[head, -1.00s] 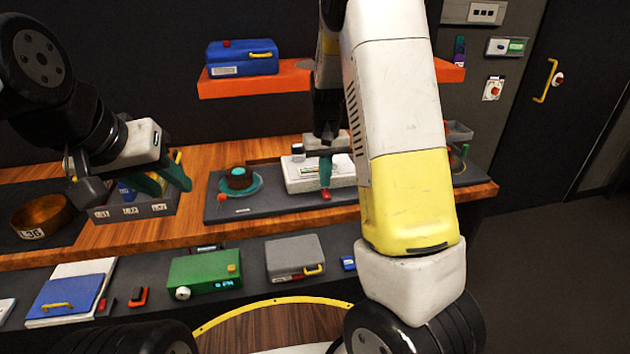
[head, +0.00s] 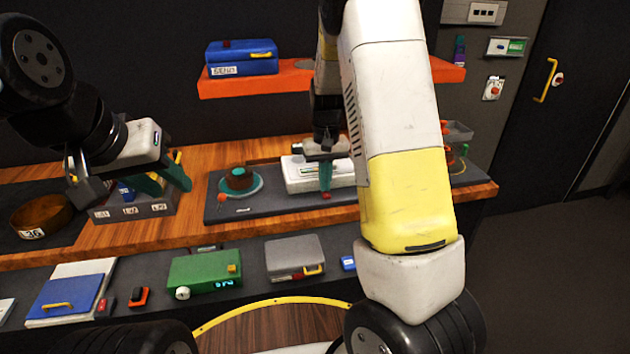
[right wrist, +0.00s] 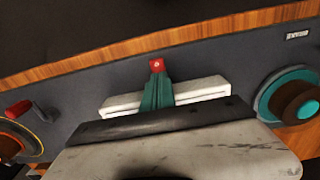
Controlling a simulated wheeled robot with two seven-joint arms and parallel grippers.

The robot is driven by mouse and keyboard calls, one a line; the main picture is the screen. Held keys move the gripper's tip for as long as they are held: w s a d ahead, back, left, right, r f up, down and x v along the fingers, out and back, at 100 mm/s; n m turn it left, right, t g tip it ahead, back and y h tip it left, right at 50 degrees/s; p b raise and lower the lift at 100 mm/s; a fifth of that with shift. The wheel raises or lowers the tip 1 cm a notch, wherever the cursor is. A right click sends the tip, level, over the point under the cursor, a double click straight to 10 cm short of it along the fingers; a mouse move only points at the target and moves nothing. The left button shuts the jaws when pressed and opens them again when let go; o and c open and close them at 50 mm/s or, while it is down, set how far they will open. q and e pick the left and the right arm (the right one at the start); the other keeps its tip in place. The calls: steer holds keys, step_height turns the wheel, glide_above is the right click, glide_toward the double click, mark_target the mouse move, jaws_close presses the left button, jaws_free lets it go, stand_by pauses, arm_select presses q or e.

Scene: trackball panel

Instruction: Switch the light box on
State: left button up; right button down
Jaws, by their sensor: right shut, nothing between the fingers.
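The light box appears to be the white box (head: 302,176) on the dark panel at the back of the bench, partly hidden by my right arm. A small red switch (head: 326,195) sits at its front edge; it also shows in the right wrist view (right wrist: 156,65). My right gripper (head: 325,186) points down over the box's front, its green fingers shut and empty. In the right wrist view its fingertips (right wrist: 157,76) are right at the switch, overlapping its edge; I cannot tell if they touch. My left gripper (head: 163,181) is open and empty over the grey labelled tray.
A trackball-like brown knob on a teal dish (head: 240,182) stands left of the white box. A grey labelled tray (head: 158,207) and a copper bowl (head: 40,215) are further left. An orange shelf (head: 290,81) hangs behind. Green (head: 204,270) and grey (head: 294,256) cases lie in front.

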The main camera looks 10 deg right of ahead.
steer(key=shift+r, duration=3.4)
steer(key=s+r+t, duration=0.2)
steer(key=s+r, duration=0.2)
steer(key=s, duration=0.4)
steer(key=s+a+r+t+y, duration=0.1)
steer(key=s+r+t, duration=0.1)
steer(key=s+r, duration=0.3)
steer(key=s+a+r+t+y, duration=0.1)
steer(key=s+r, duration=0.3)
steer(key=s, duration=0.7)
steer(key=shift+s+r+t, duration=0.15)
steer(key=shift+r+t, duration=0.25)
steer(key=shift+t, duration=0.2)
steer(key=shift+a, duration=0.1)
